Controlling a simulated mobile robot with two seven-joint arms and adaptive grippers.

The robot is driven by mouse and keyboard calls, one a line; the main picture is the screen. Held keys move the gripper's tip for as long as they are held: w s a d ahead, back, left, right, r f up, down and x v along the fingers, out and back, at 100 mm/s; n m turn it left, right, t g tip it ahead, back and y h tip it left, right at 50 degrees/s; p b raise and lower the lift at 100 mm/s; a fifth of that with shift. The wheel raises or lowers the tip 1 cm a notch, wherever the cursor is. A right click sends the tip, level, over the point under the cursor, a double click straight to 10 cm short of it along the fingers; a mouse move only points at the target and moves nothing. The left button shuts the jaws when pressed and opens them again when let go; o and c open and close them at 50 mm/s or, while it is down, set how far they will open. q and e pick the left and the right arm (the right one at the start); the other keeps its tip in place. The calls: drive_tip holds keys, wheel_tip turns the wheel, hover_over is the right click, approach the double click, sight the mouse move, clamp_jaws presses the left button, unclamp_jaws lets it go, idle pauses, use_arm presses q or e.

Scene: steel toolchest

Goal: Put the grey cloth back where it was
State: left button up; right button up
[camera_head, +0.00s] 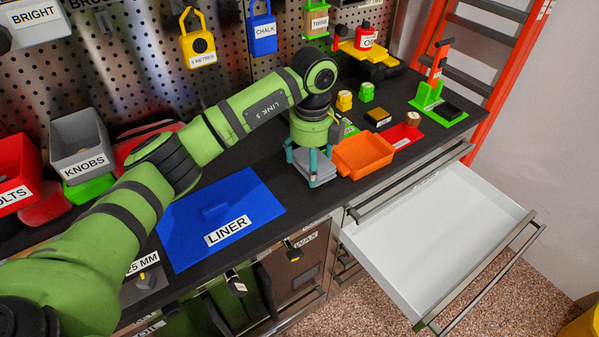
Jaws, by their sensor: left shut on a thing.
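The grey cloth (325,168) is a folded, flat grey stack at the front of the black worktop, just left of the orange tray. My left gripper (312,176) comes down from above with its teal fingers around the cloth and is shut on it. I cannot tell whether the cloth touches the worktop. An open, empty white drawer (440,235) sticks out of the chest to the right of and below the gripper. My right gripper is not in view.
An orange tray (364,153) stands right beside the gripper, with a small red tray (402,136) behind it. A blue LINER sheet (215,218) lies to the left. A green stand (436,108) and an orange ladder (500,75) are at the right. Bins (80,145) line the left back.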

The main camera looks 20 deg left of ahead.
sight(299, 190)
use_arm(q)
drive_tip(key=shift+s+a+f+p, duration=0.15)
drive_tip(key=shift+s+a+f, duration=0.15)
drive_tip(key=shift+a, duration=0.2)
drive_tip(key=shift+s+a+f+p, duration=0.15)
drive_tip(key=shift+s+a+f, duration=0.1)
drive_tip(key=shift+a, duration=0.25)
drive_tip(key=shift+s+a+f, duration=0.1)
drive_tip(key=shift+f, duration=0.05)
wheel_tip(299, 190, down, 3)
drive_tip(key=shift+f+p, duration=0.15)
drive_tip(key=shift+p, duration=0.75)
drive_tip(key=shift+f, duration=0.3)
use_arm(e)
drive_tip(key=r, duration=0.3)
drive_tip(key=shift+w+d, duration=0.1)
drive_tip(key=shift+w, duration=0.25)
drive_tip(key=shift+f, duration=0.1)
use_arm(q)
drive_tip(key=shift+f, duration=0.2)
drive_tip(key=o, duration=0.9)
drive_tip(key=shift+c, duration=0.2)
use_arm(e)
drive_tip(key=shift+f, duration=0.1)
